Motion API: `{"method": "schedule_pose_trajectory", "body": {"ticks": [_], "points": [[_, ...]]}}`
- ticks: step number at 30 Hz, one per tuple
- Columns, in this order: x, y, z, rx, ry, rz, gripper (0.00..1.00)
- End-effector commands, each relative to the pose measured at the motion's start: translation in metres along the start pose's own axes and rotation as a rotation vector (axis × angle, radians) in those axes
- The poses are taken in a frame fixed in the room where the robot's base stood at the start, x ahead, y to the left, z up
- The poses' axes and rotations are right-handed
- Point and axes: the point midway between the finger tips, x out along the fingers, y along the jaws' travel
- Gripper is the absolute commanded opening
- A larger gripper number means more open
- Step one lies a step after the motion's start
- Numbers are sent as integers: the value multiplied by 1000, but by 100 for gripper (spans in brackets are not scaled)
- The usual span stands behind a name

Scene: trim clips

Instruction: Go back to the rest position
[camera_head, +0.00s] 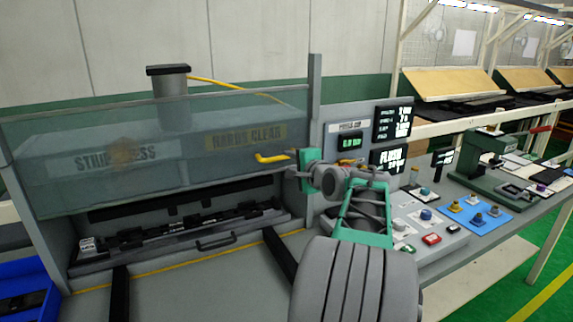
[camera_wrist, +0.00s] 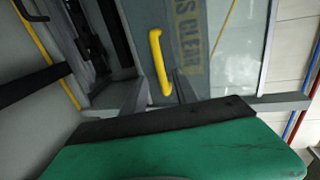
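My gripper (camera_head: 290,165) is at the right end of the press guard, in front of its frame. In the wrist view my two grey fingers (camera_wrist: 161,97) stand apart with nothing between them. A yellow handle (camera_head: 272,158) on the clear guard (camera_head: 60,185) is just left of my gripper in the head view. It also shows beyond the fingertips in the wrist view (camera_wrist: 158,62). The gripper looks apart from the handle. The guard hangs in front of the strip press (camera_head: 168,85), above a dark fixture rail (camera_head: 180,230).
A control panel (camera_head: 391,122) with small screens stands right of my gripper. A button box (camera_head: 450,245), a blue mat (camera_head: 490,222) with small parts and a green hand press (camera_head: 488,160) sit on the right bench. A blue bin (camera_head: 45,275) is at lower left.

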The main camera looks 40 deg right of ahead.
Motion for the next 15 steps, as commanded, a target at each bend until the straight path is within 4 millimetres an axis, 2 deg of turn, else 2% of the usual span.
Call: {"method": "schedule_pose_trajectory", "body": {"ticks": [9,11,14,15], "points": [[0,0,1,-1,-1,1,35],[1,1,8,-17,-8,12,35],[5,13,46,-115,-49,74,35],[5,22,72,-186,-78,117,35]]}}
